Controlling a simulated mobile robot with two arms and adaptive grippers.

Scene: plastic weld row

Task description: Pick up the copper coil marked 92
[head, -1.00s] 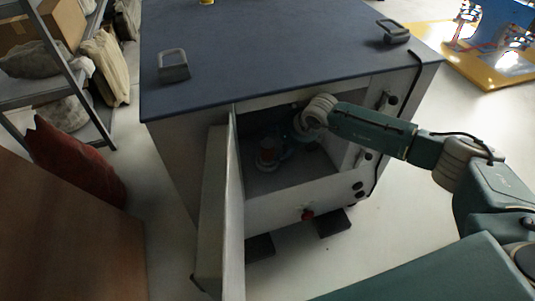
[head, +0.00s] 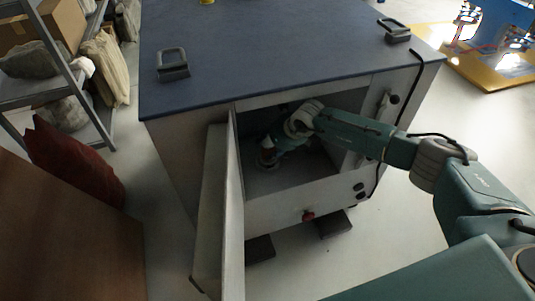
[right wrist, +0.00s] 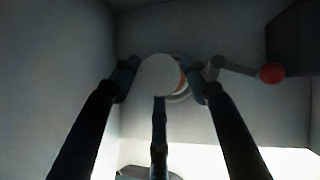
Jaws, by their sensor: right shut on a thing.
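The copper coil (right wrist: 158,75) shows in the right wrist view as a pale round end with a copper-coloured edge on its right side. It is between the fingers of my right gripper (right wrist: 161,82), which is shut on it. In the head view my right gripper (head: 269,149) reaches inside the open cabinet (head: 275,215) and mostly covers the coil. No number can be read on the coil. I cannot tell whether it touches the cabinet floor. My left gripper is not in view.
The cabinet door (head: 212,210) stands open on the left of the opening. Cabinet walls lie close around my right gripper. A red-ended lever (right wrist: 272,74) is right of the coil in the wrist view. A shelf rack (head: 75,95) stands far left.

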